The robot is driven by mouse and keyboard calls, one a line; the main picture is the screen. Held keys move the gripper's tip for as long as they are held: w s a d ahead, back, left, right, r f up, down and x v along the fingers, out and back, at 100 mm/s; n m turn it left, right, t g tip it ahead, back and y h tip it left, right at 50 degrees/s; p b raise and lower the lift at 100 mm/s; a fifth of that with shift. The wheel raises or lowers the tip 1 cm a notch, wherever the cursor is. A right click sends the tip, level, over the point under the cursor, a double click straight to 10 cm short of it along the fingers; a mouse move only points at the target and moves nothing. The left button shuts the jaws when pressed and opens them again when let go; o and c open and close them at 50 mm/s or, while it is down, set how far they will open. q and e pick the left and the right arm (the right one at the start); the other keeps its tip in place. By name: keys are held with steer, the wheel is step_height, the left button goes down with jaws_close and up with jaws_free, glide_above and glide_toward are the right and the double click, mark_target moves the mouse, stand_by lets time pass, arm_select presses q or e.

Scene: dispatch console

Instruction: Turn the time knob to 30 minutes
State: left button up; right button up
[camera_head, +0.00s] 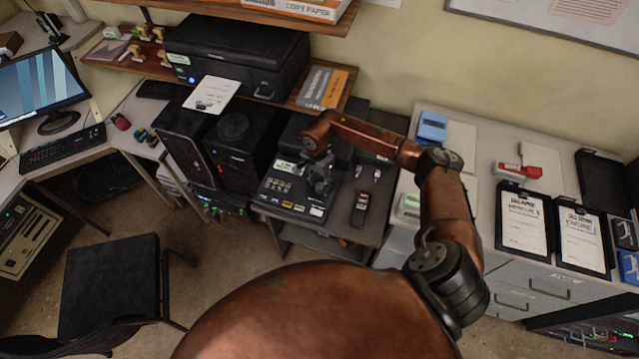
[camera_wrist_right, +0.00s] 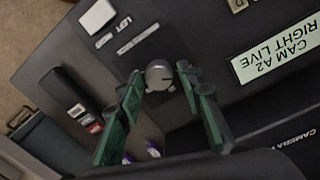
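The control console (camera_head: 283,205), a dark panel with a small lit display and rows of buttons, sits on the middle desk. My right gripper (camera_head: 318,185) is over its right part, pointing down. In the right wrist view a round grey knob (camera_wrist_right: 158,75) with a pale top shows between the green-sided fingers of my right gripper (camera_wrist_right: 158,76). The fingertips are apart on either side of the knob; whether they touch it I cannot tell. The knob's time marks cannot be read. The knob is hidden in the head view. My left gripper is not in view.
A lit display reading "CAM A2 RIGHT LIVE" (camera_wrist_right: 278,48) and a white button (camera_wrist_right: 97,16) lie near the knob. A dark handheld device (camera_head: 361,208) lies right of the console. A black printer (camera_head: 235,55) stands behind; a cabinet with clipboards (camera_head: 524,222) stands to the right.

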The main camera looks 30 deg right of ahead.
jaws_close()
